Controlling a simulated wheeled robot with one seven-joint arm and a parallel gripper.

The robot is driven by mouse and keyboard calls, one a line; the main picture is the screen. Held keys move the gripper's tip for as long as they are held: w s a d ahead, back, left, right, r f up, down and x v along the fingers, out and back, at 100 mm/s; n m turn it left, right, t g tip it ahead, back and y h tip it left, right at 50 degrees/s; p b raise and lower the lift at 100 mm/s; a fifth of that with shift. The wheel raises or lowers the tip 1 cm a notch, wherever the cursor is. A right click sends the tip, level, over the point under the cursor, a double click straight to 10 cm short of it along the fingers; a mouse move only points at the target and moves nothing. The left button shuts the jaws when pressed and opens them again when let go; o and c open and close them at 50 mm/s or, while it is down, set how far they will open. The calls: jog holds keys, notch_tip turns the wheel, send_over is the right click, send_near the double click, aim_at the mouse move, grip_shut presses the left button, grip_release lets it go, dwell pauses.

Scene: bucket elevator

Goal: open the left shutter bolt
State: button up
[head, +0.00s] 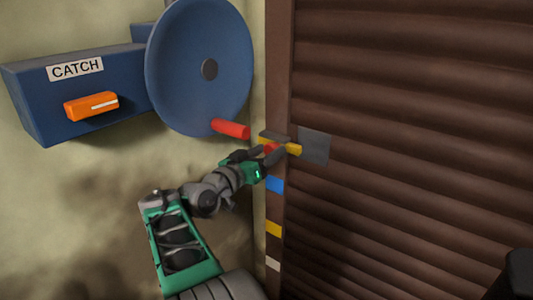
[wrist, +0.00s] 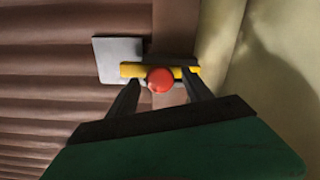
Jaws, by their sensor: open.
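The left shutter bolt is a yellow bar (head: 293,149) with a red knob (head: 271,148), set at a grey plate (head: 314,146) on the left edge of the brown shutter (head: 420,120). In the wrist view the red knob (wrist: 160,80) stands out in front of the yellow bar (wrist: 131,70), with the grey plate (wrist: 118,60) behind. My gripper (head: 267,155) is at the bolt. In the wrist view its two fingers (wrist: 162,88) are apart, one on each side of the knob. I cannot tell whether either finger touches it.
A blue wheel (head: 200,80) with a red handle (head: 231,129) is close above my gripper. A blue box (head: 75,95) labelled CATCH, with an orange lever (head: 91,106), is on the wall at left. Blue, yellow and white marks run down the brown post (head: 275,210).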

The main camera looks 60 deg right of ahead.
grip_shut()
dwell(0.5)
dwell(0.4)
